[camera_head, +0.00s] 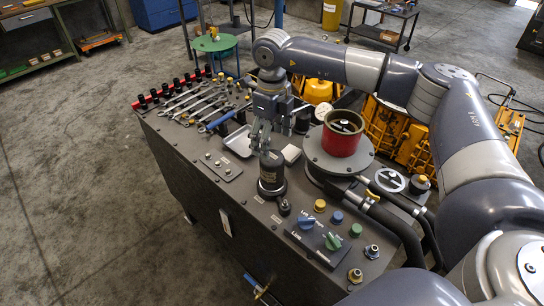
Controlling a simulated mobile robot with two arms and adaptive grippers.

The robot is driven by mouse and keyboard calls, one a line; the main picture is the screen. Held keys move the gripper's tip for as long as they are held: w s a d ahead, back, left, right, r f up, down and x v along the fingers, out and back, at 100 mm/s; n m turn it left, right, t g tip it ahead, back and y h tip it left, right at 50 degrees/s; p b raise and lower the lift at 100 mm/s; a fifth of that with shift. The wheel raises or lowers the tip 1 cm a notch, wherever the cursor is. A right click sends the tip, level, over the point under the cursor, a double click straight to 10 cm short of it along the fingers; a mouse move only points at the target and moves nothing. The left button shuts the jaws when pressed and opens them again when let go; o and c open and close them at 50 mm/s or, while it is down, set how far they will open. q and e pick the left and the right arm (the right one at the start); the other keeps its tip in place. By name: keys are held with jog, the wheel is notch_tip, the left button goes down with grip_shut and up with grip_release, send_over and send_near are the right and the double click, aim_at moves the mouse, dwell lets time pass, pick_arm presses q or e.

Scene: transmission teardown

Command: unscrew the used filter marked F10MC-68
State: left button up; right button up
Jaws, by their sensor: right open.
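A dark cylindrical filter (271,176) stands upright on the near part of the grey bench top, with a pale label on its side too small to read. My right gripper (262,146) points down just above the filter, its fingers open at or near the filter's top. I cannot tell whether the fingers touch it. My right arm reaches in from the right and over the bench. My left gripper is not in view.
A red cylinder (343,135) stands on a round grey flange right of the filter. Wrenches (196,98), a red socket rail and a metal tray (238,142) lie at left. Knobs (332,241) and fittings sit in front. Black hoses run at right.

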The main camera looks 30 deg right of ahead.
aim_at(272, 155)
jog(key=shift+r+m, duration=0.1)
jog(key=shift+m, duration=1.4)
notch_tip(272, 155, down, 8)
jog(key=b, duration=0.5)
jog(key=shift+r, duration=0.15)
jog(key=c, duration=1.7)
jog(key=shift+n, duration=0.8)
jog(key=shift+c, duration=0.3)
jog(key=shift+n+b, duration=0.45)
jog(key=shift+n, duration=0.95)
